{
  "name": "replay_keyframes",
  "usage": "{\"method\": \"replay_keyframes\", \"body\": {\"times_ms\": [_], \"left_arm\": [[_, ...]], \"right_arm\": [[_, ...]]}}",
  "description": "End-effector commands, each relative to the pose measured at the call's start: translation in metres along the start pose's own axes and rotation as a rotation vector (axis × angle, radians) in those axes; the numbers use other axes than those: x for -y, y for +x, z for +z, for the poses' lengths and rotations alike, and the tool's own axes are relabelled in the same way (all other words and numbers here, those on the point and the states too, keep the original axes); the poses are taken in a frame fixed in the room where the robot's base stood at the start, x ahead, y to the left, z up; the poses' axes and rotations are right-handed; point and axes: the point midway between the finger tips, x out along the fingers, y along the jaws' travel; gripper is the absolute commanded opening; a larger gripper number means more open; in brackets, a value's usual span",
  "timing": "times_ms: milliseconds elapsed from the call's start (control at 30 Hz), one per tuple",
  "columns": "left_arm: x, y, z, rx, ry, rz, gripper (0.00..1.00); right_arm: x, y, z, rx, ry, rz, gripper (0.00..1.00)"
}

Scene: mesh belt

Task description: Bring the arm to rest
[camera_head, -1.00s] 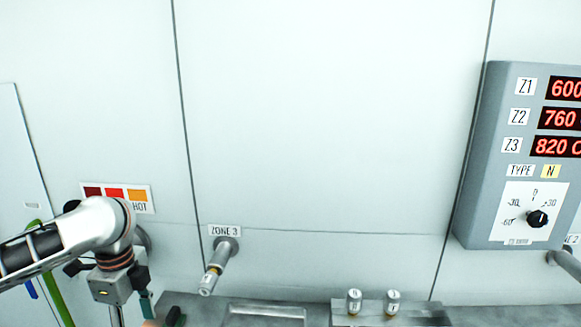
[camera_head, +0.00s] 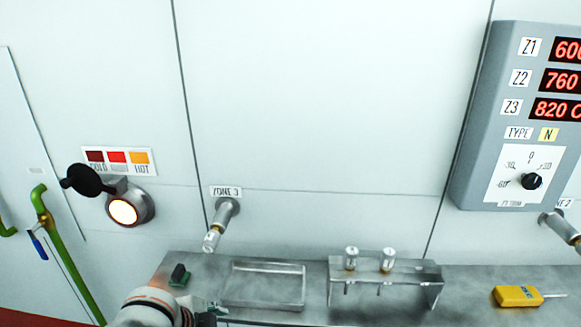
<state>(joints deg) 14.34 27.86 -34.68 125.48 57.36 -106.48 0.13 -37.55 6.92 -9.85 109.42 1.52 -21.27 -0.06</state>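My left arm shows only as a rounded white and dark section at the bottom edge, in front of the grey shelf (camera_head: 465,285). A dark bit of what looks like my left gripper (camera_head: 207,318) shows beside it, low in front of the shelf and mostly cut off by the frame. Whether its fingers are open or shut cannot be seen. My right gripper and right arm are not in view.
A ZONE 3 probe (camera_head: 222,218), a glowing port (camera_head: 124,210), a green pipe (camera_head: 65,265) and a control box (camera_head: 478,150) project from the wall.

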Motion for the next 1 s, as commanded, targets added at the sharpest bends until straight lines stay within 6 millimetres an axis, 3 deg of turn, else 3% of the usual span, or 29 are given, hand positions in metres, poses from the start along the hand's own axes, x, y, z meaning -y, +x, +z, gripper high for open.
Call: {"method": "replay_keyframes", "body": {"times_ms": [133,233,467,800,1000], "left_arm": [[-0.016,-0.002,0.017,0.007,-0.155,-0.095,0.51],[-0.024,-0.008,0.041,0.044,-0.259,-0.167,0.51],[-0.051,-0.035,0.119,0.202,-0.460,-0.318,0.51],[-0.098,-0.092,0.221,0.470,-0.592,-0.460,0.51],[-0.107,-0.036,0.197,0.312,-0.639,-0.434,0.51]], "right_arm": [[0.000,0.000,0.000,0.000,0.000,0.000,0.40],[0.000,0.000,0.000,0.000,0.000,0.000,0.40],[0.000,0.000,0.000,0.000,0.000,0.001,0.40],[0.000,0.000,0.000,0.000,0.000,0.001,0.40],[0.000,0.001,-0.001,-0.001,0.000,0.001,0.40]]}}
